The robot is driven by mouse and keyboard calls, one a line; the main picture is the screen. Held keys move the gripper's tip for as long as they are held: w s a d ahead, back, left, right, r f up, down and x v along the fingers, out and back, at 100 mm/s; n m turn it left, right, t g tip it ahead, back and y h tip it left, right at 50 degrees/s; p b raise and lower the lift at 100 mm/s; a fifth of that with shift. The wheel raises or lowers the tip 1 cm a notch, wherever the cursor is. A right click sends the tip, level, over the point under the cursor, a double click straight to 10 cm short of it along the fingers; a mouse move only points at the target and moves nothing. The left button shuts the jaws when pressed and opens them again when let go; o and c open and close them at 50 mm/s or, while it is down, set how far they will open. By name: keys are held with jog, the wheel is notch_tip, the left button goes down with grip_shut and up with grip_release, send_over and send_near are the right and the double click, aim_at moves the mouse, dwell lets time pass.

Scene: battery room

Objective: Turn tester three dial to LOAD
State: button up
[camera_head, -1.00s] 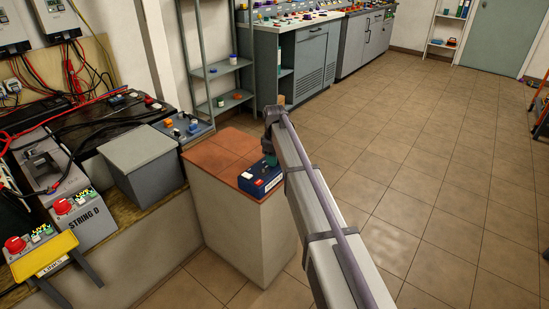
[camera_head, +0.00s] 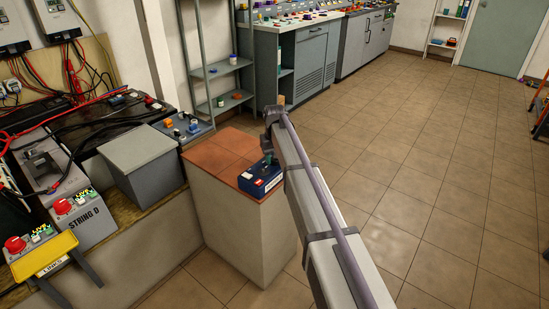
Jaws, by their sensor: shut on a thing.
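A small dark blue box-shaped tester (camera_head: 262,181) with a white and red label on its front stands at the front right corner of the red-brown tiled top of a pale pedestal. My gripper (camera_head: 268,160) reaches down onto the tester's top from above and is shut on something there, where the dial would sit. A small green part shows at the fingertips. The dial's marks and its pointer are too small to read, and my arm hides part of the tester's right side.
The pedestal's tiled top (camera_head: 215,160) is otherwise bare. A grey box (camera_head: 139,160) and a tray of small parts (camera_head: 183,129) stand to its left. Red-knobbed units (camera_head: 78,220) line the left bench. A grey shelf (camera_head: 222,70) stands behind.

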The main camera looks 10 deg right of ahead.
jog(key=m, duration=0.4)
jog(key=shift+m, duration=2.5)
jog(key=o, duration=0.9)
notch_tip(320, 180, up, 11)
jog(key=p, duration=1)
jog(key=shift+f+p, duration=0.1)
jog(key=shift+p, duration=0.3)
